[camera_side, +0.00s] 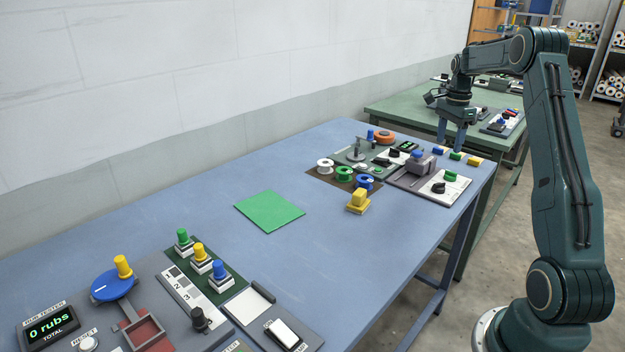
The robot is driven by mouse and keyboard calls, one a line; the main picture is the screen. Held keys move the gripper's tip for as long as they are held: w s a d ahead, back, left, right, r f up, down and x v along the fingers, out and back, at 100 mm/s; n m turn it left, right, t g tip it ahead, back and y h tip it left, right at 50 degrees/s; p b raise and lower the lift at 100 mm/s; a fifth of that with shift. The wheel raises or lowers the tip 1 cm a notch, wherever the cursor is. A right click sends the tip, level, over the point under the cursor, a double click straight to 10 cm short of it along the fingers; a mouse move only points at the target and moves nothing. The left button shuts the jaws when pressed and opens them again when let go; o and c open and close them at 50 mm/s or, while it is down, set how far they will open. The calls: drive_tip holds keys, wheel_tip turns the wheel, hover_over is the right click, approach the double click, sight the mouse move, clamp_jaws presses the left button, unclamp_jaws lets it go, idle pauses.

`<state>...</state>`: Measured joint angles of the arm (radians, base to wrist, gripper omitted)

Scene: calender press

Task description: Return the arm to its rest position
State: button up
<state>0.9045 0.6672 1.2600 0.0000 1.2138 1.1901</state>
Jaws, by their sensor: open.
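My gripper (451,140) hangs at the end of my dark green arm, pointing down, above the far right end of the blue table (330,255). Its two fingers are apart, with nothing seen between them. Small blue (438,150), green (456,156) and yellow (474,161) blocks stand in a row just under and beside the fingertips. I cannot tell exactly how much gap there is between the fingertips and the blocks.
Panels with a grey press (419,163), spools (344,174) and knobs crowd the far end. A yellow block (358,201) stands before them. A green sheet (269,211) lies mid-table. A rub tester (48,326) and coloured-knob stations fill the near end. A green table (385,105) stands behind.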

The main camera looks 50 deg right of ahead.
drive_tip(key=shift+a+r, duration=0.1)
idle(0.3)
drive_tip(key=a+r+n+t+h, duration=0.1)
drive_tip(key=a+r+n, duration=0.45)
drive_tip(key=a, duration=0.65)
drive_tip(key=a+r+n+t, duration=0.1)
drive_tip(key=a+r+n, duration=0.5)
drive_tip(key=a, duration=0.6)
drive_tip(key=s+a+f+n+t+y, duration=0.1)
drive_tip(key=s+a+f+n+t, duration=0.1)
drive_tip(key=s+a+n, duration=1)
drive_tip(key=s+a+t, duration=0.1)
drive_tip(key=s+a, duration=0.3)
drive_tip(key=a, duration=0.3)
drive_tip(key=shift+s+a+t, duration=0.15)
drive_tip(key=shift+s+t, duration=0.05)
drive_tip(key=shift+t, duration=0.1)
drive_tip(key=shift+n, duration=0.25)
